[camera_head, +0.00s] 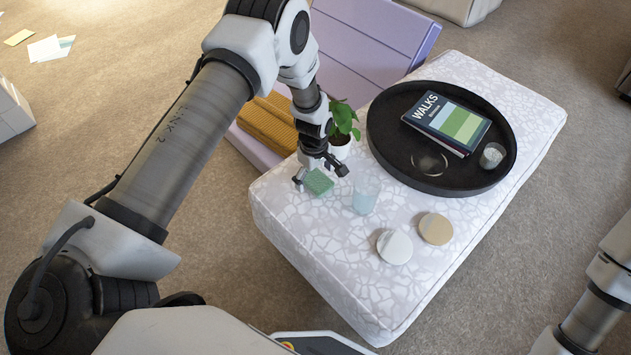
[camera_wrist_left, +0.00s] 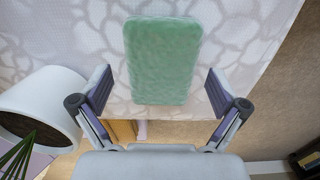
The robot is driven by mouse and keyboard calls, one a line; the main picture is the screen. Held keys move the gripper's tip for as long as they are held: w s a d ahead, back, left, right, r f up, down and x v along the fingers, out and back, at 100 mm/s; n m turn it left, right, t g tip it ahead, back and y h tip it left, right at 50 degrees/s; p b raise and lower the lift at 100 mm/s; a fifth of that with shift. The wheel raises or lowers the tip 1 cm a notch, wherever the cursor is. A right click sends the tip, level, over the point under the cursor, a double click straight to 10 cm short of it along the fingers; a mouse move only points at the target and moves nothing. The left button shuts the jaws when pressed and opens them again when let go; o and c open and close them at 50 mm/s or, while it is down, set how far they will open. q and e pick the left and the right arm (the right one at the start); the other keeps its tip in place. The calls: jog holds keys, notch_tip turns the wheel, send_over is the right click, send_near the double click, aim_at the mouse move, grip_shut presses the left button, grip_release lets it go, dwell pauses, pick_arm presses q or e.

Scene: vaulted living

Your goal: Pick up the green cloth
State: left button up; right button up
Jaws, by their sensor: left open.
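The green cloth (camera_head: 318,182) is a small, folded-looking rectangular block lying on the patterned white ottoman (camera_head: 300,235), near its left end. My left gripper (camera_head: 321,176) is open just above the cloth. In the left wrist view the cloth (camera_wrist_left: 162,60) lies ahead of and between the two spread fingers (camera_wrist_left: 160,95), with no finger seen touching it. My right gripper is out of view; only part of my right arm shows at the lower right of the head view.
A potted plant (camera_head: 341,143) and a glass (camera_head: 365,196) stand close to the cloth. A black round tray (camera_head: 400,167) holds a book (camera_head: 446,122) and a small glass (camera_head: 491,155). A purple bench (camera_head: 365,45) stands behind.

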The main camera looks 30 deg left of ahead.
aim_at(314, 181)
pick_arm(q)
jog(key=shift+s+r, duration=0.1)
jog(key=c, duration=1.1)
